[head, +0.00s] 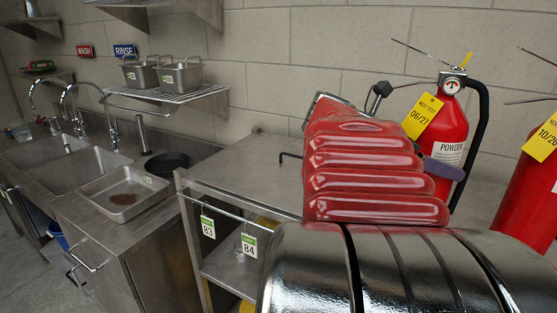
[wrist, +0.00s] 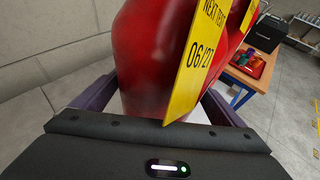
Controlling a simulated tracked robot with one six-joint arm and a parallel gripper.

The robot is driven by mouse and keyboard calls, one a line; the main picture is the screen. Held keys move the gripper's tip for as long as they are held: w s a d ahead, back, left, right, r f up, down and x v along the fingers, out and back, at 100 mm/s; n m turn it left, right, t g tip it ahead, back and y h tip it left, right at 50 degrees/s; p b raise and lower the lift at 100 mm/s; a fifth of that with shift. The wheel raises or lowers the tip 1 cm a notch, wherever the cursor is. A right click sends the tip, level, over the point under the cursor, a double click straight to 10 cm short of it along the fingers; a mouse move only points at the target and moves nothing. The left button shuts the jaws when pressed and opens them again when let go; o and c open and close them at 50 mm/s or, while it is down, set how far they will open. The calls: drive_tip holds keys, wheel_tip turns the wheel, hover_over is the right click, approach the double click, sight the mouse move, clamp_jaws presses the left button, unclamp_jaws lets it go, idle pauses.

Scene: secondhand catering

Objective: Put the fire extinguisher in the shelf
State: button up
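A red fire extinguisher (head: 446,125) with a gauge, a black hose and a yellow tag marked 06/27 stands upright at the right, behind my arm; its base is hidden. My gripper (wrist: 162,85) has one purple finger on each side of its red body (wrist: 145,60), close to it. The wrist view does not settle whether both fingers press on it. In the head view one purple finger (head: 443,169) crosses the body's front. A steel unit has a top (head: 245,160) and a lower shelf (head: 232,268) with hanging tags 83 and 84.
A second red extinguisher (head: 530,200) stands at the right edge. A wire wall shelf (head: 165,95) holds two metal pans. Sinks, a steel tray (head: 122,193) and a black pan (head: 166,163) are at the left. The wrist view shows a wooden table (wrist: 240,80) with a red tray.

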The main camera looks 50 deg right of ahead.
sight(442, 109)
drive_tip(key=c, duration=1.6)
drive_tip(key=shift+r, duration=0.25)
drive_tip(key=shift+c, duration=0.7)
drive_tip(key=shift+r, duration=0.15)
drive_tip(key=shift+r, duration=4.85)
